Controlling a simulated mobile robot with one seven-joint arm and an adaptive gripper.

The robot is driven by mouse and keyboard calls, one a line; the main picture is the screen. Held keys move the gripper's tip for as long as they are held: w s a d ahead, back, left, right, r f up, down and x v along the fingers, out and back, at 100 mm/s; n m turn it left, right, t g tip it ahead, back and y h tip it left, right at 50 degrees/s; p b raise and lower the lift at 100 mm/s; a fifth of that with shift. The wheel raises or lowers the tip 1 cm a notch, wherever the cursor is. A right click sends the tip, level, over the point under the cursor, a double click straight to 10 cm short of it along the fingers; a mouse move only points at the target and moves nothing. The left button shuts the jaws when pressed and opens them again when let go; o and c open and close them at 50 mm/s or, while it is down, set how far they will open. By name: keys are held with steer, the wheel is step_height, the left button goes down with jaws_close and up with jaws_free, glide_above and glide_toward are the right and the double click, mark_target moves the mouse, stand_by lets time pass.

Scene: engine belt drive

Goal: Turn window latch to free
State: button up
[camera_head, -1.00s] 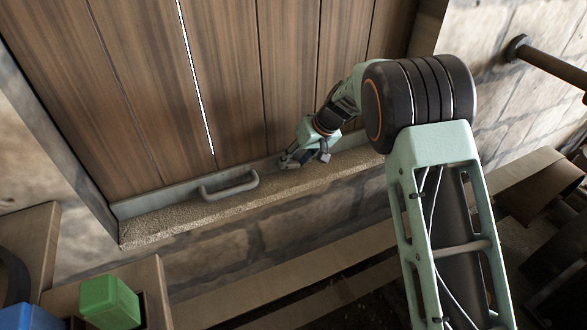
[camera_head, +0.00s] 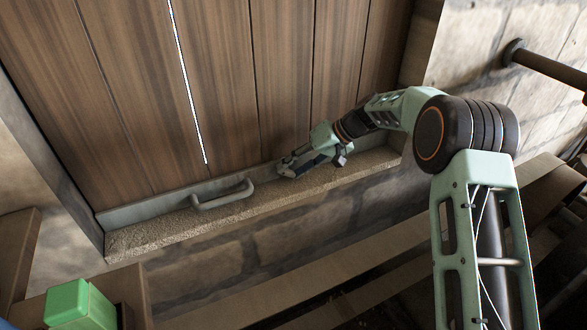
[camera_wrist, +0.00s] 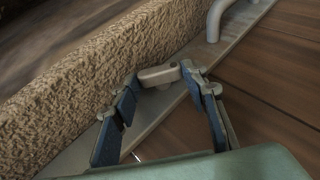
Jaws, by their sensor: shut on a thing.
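The window latch (camera_wrist: 160,75) is a small grey-beige lever on the metal rail at the foot of the wooden window panel. In the wrist view it lies between the two fingertips of my gripper (camera_wrist: 161,78), which is shut on it. In the head view my gripper (camera_head: 285,167) reaches in from the right, low over the ledge, at the rail. There the fingers hide most of the latch, so its exact angle is unclear. The wooden window panel (camera_head: 215,90) stands behind.
A grey bar handle (camera_head: 222,194) sits on the same rail, left of my gripper; it also shows in the wrist view (camera_wrist: 215,20). A rough stone ledge (camera_head: 180,228) runs below the rail. A green block (camera_head: 70,303) is at lower left. A pipe (camera_head: 545,65) projects at right.

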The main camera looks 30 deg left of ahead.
steer(key=shift+s+f, duration=0.1)
steer(key=o, duration=1.2)
steer(key=shift+c, duration=0.2)
steer(key=v, duration=1.2)
